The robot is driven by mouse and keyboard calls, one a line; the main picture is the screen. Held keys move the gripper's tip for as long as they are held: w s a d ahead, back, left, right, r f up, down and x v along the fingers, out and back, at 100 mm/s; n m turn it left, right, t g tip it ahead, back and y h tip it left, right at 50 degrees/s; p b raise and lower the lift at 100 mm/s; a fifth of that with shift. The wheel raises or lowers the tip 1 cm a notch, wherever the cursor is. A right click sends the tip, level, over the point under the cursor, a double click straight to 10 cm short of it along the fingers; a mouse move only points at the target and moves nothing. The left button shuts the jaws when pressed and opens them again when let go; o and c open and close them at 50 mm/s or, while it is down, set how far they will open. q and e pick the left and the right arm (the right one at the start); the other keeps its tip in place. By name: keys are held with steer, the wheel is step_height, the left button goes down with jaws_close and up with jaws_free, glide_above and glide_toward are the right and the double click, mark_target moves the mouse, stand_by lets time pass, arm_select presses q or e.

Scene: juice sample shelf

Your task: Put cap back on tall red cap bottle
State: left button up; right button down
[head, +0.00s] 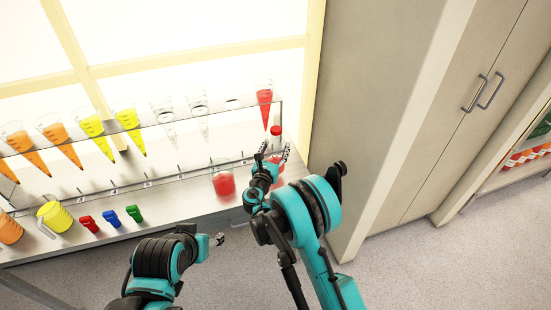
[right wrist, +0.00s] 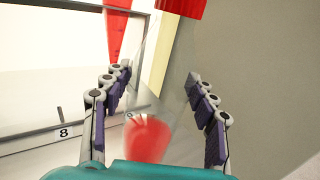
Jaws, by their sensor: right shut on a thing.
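The tall clear bottle (right wrist: 160,85) stands between the fingers of my right gripper (head: 275,149), at the right end of the shelf. Its red contents (right wrist: 147,138) show low down in the right wrist view. The red cap (head: 276,131) is at the bottle's top; it also shows at the top edge of the right wrist view (right wrist: 182,7). I cannot tell whether it is fully seated. My right gripper (right wrist: 159,72) is shut on the bottle's clear body, one finger on each side. My left gripper (head: 218,240) is low, away from the shelf; its opening is unclear.
A red cone (head: 265,97) hangs in the upper rack (head: 185,112) behind the bottle. A clear vessel with red contents (head: 223,183) stands left of my right gripper. Small red (head: 88,223), blue (head: 109,217) and green (head: 134,213) items lie farther left. A wall is on the right.

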mark_target(273, 160)
stand_by(0.3)
step_height(273, 160, down, 4)
steer(key=shift+f+b, duration=0.1)
steer(key=shift+b, duration=1)
steer(key=c, duration=0.5)
jaws_free()
